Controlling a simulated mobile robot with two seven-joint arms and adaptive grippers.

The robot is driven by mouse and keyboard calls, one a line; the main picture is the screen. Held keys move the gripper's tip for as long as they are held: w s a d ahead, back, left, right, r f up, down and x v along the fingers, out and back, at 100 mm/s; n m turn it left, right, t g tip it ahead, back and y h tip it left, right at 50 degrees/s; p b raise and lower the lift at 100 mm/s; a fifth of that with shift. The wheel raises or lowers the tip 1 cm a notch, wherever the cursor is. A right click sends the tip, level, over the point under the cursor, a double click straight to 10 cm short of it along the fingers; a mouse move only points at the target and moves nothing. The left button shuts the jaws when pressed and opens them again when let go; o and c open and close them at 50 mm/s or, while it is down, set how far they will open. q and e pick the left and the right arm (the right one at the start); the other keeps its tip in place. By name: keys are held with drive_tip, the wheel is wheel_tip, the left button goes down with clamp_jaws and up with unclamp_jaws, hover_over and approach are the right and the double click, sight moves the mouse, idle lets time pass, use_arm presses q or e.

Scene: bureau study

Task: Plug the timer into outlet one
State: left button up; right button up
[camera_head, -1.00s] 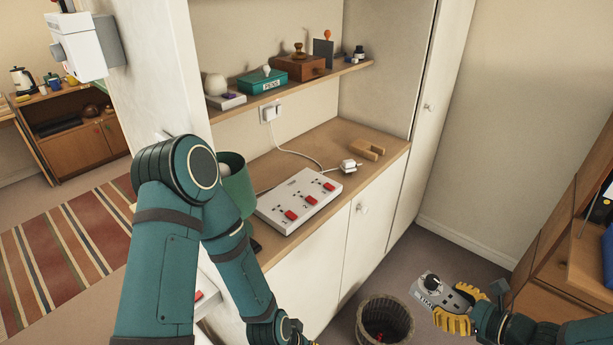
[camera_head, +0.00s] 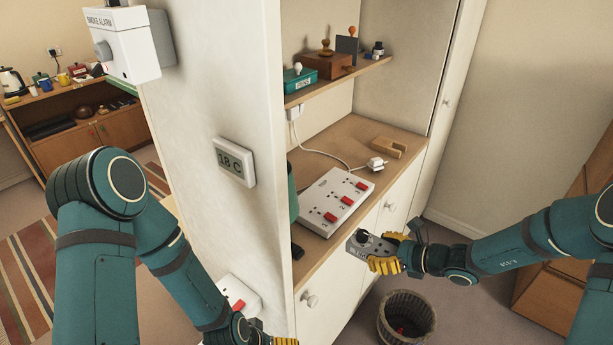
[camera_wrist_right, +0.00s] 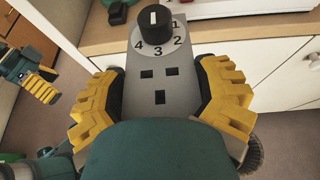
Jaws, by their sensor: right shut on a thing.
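The grey timer (camera_head: 362,247) is held in my right gripper (camera_head: 384,256), in front of the cabinet near the counter's front edge. In the right wrist view the timer (camera_wrist_right: 160,97) shows a black dial numbered 1 to 4 and socket holes, with a yellow finger pad on each side. Its plug side is hidden. The white power strip (camera_head: 322,191) with red switches lies on the counter, left of and beyond the timer, apart from it.
A white plug (camera_head: 376,164) on a cable lies behind the strip, near a wooden block (camera_head: 396,147). The cabinet side panel (camera_head: 225,110) bears a thermostat (camera_head: 234,162) and stands left of the counter. A wicker basket (camera_head: 406,318) stands on the floor below.

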drive_tip(key=w+a+r+p, duration=0.1)
drive_tip(key=w+a+r, duration=0.3)
drive_tip(key=w+a, duration=0.4)
drive_tip(key=w+a+r, duration=0.4)
drive_tip(key=w+a, duration=0.5)
use_arm(q)
drive_tip(key=shift+s+a+f+b, duration=0.2)
drive_tip(key=shift+f+b, duration=0.3)
drive_tip(key=shift+b, duration=0.2)
drive_tip(key=shift+s+a+f+b, duration=0.15)
drive_tip(key=shift+f+b, duration=0.35)
drive_tip(key=shift+b, duration=0.25)
drive_tip(key=shift+s+a+f+b, duration=0.2)
drive_tip(key=shift+f+b, duration=0.3)
drive_tip(key=shift+b, duration=0.2)
use_arm(e)
drive_tip(key=shift+d+f, duration=0.15)
drive_tip(key=shift+f, duration=1.2)
drive_tip(key=shift+d+f, duration=0.1)
drive_tip(key=shift+f, duration=1.25)
use_arm(q)
drive_tip(key=shift+w+f+b, duration=0.1)
drive_tip(key=shift+f+b, duration=0.7)
use_arm(e)
drive_tip(key=shift+f, duration=0.95)
drive_tip(key=o, duration=1.3)
